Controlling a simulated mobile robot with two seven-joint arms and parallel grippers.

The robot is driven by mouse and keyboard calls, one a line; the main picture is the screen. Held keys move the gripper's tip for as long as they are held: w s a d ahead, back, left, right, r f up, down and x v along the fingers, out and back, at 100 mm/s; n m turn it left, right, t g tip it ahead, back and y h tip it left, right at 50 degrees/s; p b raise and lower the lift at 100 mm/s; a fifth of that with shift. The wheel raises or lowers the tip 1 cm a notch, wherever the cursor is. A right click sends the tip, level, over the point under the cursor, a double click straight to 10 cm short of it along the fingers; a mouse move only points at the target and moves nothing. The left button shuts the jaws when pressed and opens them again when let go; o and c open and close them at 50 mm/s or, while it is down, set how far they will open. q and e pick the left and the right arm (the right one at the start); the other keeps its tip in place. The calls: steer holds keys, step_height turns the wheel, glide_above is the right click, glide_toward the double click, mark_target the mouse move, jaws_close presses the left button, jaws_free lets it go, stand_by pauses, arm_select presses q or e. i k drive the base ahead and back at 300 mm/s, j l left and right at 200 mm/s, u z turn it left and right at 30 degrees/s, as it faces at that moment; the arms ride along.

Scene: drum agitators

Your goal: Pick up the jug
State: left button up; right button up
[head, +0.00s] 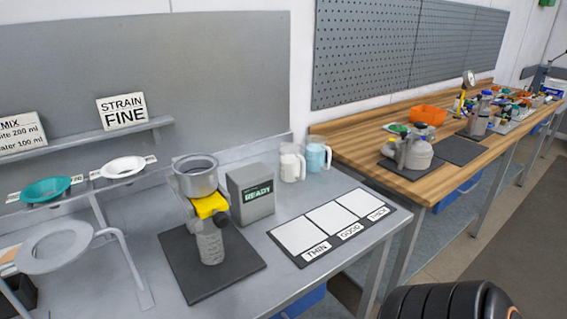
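Two clear jugs with handles stand side by side at the back right of the grey metal table. One jug (290,164) holds something white. The other jug (316,159) holds something light blue and stands just to its right. Both look upright, and nothing grips them. Neither of my grippers is in view.
A grey box reading READY (251,194) stands left of the jugs. A metal cup on a yellow-collared stand (208,205) is further left. A dark board with white panels (333,228) lies in front. A wooden bench (440,165) with equipment adjoins at right.

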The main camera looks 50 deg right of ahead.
mark_target(291, 158)
steer(key=k+l+u, duration=0.1)
steer(key=l, duration=0.25)
steer(key=k+l, duration=0.15)
steer(key=l, duration=0.2)
steer(key=k+l+u, duration=0.15)
steer(key=l, duration=0.25)
steer(key=k+l+u, duration=0.1)
steer(key=l, duration=0.25)
steer(key=k+l+u, duration=0.1)
steer(key=k+l, duration=0.1)
steer(key=l, duration=0.1)
